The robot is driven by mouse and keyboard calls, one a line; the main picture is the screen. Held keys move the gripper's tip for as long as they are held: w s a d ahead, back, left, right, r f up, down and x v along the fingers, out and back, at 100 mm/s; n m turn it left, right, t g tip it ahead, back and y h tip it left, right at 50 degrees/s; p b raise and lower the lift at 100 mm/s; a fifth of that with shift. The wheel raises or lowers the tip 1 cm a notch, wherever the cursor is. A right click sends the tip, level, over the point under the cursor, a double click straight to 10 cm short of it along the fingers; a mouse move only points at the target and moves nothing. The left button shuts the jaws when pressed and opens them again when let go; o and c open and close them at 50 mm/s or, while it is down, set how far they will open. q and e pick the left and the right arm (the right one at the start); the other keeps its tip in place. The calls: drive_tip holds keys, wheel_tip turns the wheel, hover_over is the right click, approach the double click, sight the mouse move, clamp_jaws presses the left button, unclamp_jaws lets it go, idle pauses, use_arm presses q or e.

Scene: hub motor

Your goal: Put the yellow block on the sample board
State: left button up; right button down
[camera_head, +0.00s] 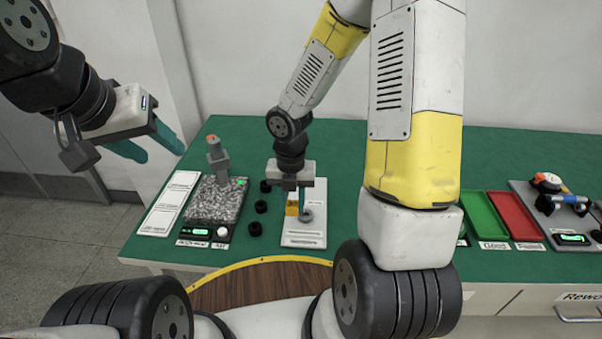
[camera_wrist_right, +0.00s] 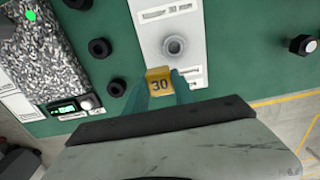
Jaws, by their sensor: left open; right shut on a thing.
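The yellow block (camera_head: 292,208) is between the teal fingers of my right gripper (camera_head: 292,200), which is shut on it. In the right wrist view the block (camera_wrist_right: 159,83) shows the number 30 and sits between the fingertips (camera_wrist_right: 160,88). The block is over the left part of a white board (camera_head: 304,239), which seems to be the sample board; whether it touches the board I cannot tell. The board (camera_wrist_right: 155,35) carries a grey round fitting (camera_wrist_right: 175,46) just beyond the block. My left gripper (camera_head: 150,147) is open and empty, off the table's left edge.
Several black nuts (camera_head: 261,206) lie left of the board. A speckled stone plate (camera_head: 215,203) with a grey stand is further left, beside a white card (camera_head: 170,204). Green (camera_head: 484,215) and red (camera_head: 514,215) trays are at the right. My right forearm covers the middle right of the green table.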

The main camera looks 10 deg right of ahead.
drive_tip(key=shift+d+f, duration=0.25)
drive_tip(key=shift+d, duration=0.5)
hover_over(308, 189)
drive_tip(key=shift+s+f, duration=0.15)
drive_tip(key=shift+f, duration=0.5)
drive_tip(key=shift+w+d+f, duration=0.1)
drive_tip(key=shift+w+f, duration=0.1)
drive_tip(key=shift+w, duration=0.1)
drive_tip(key=shift+f, duration=1.6)
drive_tip(key=c, duration=1.5)
unclamp_jaws()
drive_tip(key=shift+f, duration=0.15)
drive_tip(key=o, duration=0.4)
drive_tip(key=shift+o, duration=0.2)
